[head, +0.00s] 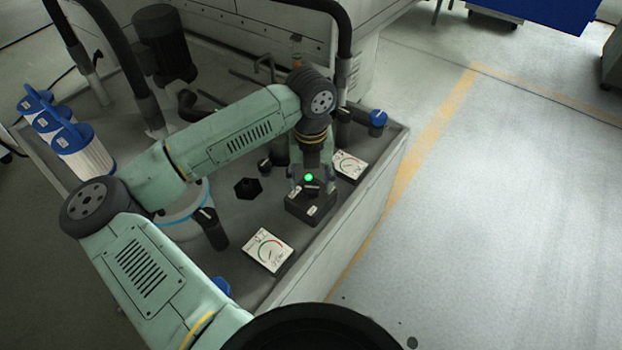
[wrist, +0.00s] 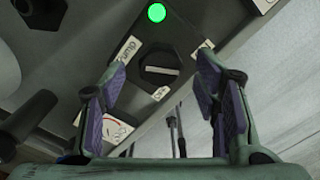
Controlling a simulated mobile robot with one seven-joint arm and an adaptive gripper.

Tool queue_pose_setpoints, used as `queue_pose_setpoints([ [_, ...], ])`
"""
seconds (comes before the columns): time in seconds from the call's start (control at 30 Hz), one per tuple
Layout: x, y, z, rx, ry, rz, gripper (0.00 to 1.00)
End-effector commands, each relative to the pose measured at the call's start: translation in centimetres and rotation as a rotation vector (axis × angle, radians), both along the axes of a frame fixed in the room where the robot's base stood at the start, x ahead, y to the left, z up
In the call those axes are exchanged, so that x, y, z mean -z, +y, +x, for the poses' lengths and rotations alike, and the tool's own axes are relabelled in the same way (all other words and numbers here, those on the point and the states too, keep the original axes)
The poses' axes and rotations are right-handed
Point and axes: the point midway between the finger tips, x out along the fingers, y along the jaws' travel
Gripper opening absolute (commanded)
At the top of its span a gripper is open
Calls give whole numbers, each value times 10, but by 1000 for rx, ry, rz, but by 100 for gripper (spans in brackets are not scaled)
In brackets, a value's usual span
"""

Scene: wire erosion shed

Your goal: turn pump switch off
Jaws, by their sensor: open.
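The pump switch is a dark box (head: 311,206) on the bench top, and a green lamp glows on it. In the wrist view its round black knob (wrist: 160,68) has a raised grip bar lying across the picture. A white label by the knob reads "Pump" (wrist: 128,50), and two smaller labels sit at its other sides. My gripper (wrist: 163,100) is open, with purple-padded fingers apart on either side below the knob in the picture. Nothing is between the fingers. In the head view my gripper (head: 311,180) is just over the box and partly hides the knob.
Two dial gauges (head: 268,250) (head: 348,165) flank the switch box. A dark valve handle (head: 212,228), a black knob (head: 248,188) and a blue-capped fitting (head: 377,122) stand nearby. White filters with blue tops (head: 88,150) are at the left. Open floor lies right of the bench.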

Motion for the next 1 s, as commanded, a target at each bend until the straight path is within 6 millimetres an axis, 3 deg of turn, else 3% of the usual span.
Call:
queue_pose_setpoints([
  [0.2, 14, 0, 0, 0, 1, -1, 56],
  [0.47, 15, 0, 0, 0, 0, 0, 56],
  [1.0, 15, 0, 0, 1, 0, 0, 20],
])
